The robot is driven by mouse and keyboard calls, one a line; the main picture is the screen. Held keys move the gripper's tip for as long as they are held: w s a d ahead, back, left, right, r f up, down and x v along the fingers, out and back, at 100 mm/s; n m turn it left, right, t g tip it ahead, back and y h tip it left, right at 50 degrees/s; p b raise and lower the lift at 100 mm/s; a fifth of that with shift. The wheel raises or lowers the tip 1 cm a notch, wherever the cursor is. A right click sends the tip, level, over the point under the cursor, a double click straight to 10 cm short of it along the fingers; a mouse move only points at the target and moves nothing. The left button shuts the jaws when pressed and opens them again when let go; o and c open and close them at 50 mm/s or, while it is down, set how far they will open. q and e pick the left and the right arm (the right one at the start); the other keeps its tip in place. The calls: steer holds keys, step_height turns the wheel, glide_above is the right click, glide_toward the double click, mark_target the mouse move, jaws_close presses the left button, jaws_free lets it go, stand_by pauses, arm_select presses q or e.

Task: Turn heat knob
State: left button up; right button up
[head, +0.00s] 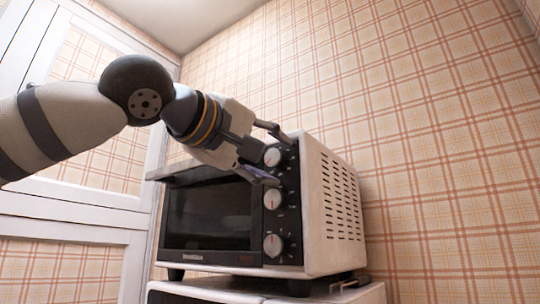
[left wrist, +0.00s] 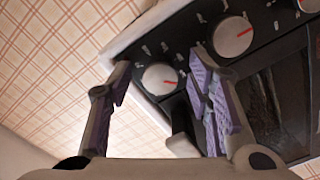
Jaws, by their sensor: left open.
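A white toaster oven (head: 325,200) has a black front panel with three round white knobs in a column. The top knob (head: 272,157), the middle knob (head: 272,198) and the bottom knob (head: 272,245) each carry a red mark. My left gripper (head: 273,154) is open, with one finger above and one below the top knob. In the left wrist view the open gripper (left wrist: 161,76) has this knob (left wrist: 160,78) between its purple-padded fingers, with gaps visible on both sides. The middle knob (left wrist: 232,36) lies just beyond the right finger. My right gripper is out of view.
The oven's dark glass door (head: 207,215) has a handle along its top, below my left gripper. The oven stands on a white appliance (head: 215,292). A plaid wall (head: 430,130) rises behind. A white-framed door (head: 75,212) is at the left.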

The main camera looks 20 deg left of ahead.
arm_select(q)
jaws_close()
